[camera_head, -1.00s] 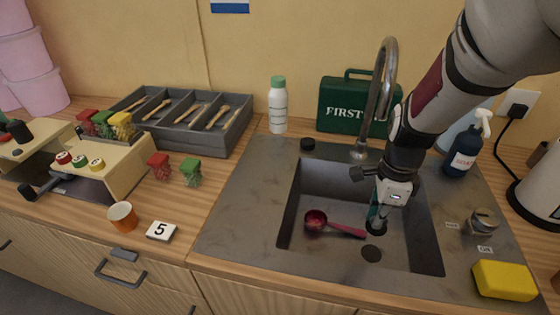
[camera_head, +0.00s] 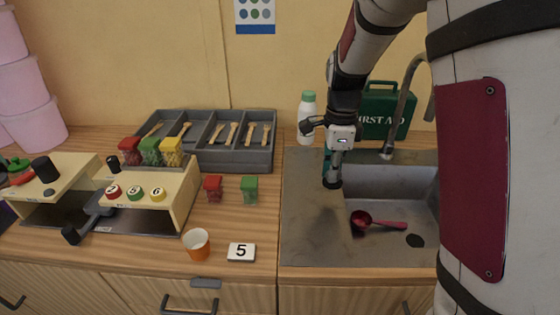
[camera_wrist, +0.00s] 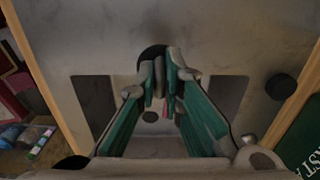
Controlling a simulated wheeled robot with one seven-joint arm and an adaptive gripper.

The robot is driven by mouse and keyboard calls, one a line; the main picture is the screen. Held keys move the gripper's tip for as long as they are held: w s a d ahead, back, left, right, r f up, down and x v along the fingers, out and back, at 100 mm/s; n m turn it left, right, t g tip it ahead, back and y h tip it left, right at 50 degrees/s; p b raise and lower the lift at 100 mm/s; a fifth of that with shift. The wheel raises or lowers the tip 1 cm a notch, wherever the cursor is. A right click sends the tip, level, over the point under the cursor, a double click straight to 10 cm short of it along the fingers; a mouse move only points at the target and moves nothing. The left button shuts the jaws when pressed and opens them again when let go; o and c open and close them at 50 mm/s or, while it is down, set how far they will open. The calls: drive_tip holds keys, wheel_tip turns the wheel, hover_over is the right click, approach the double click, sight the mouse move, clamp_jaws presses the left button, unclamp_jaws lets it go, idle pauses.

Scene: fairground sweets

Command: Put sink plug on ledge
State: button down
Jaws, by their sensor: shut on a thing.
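My gripper (camera_head: 333,173) is shut on a black round plug (camera_head: 332,184), low over the metal surround (camera_head: 306,222) near the basin's upper left edge. I cannot tell whether the plug touches the metal. In the wrist view the plug (camera_wrist: 152,53) shows past the fingertips, partly hidden by them. The sink basin (camera_head: 385,182) is right of the gripper, with a dark round drain (camera_head: 415,240) in its floor. No part is clearly labelled as the ledge.
A red scoop (camera_head: 362,220) lies in the basin. Another black disc (camera_wrist: 281,87) sits on the metal near the green first aid box (camera_head: 383,110). A white bottle (camera_head: 307,117), tap (camera_head: 400,105) and cutlery tray (camera_head: 225,158) stand nearby. The metal's front left is clear.

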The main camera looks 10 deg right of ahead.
drive_tip(key=w, duration=0.5)
drive_tip(key=w+a+f, duration=0.1)
drive_tip(key=w, duration=0.3)
drive_tip(key=w+a, duration=0.1)
drive_tip(key=w, duration=0.4)
drive_tip(key=shift+w+a+f+b, duration=0.1)
drive_tip(key=shift+w+f+b, duration=0.15)
drive_tip(key=shift+w+b, duration=0.1)
drive_tip(key=shift+f+p, duration=0.3)
drive_tip(key=shift+f, duration=1.45)
drive_tip(key=shift+f, duration=0.2)
drive_tip(key=c, duration=2)
unclamp_jaws()
drive_tip(key=o, duration=0.3)
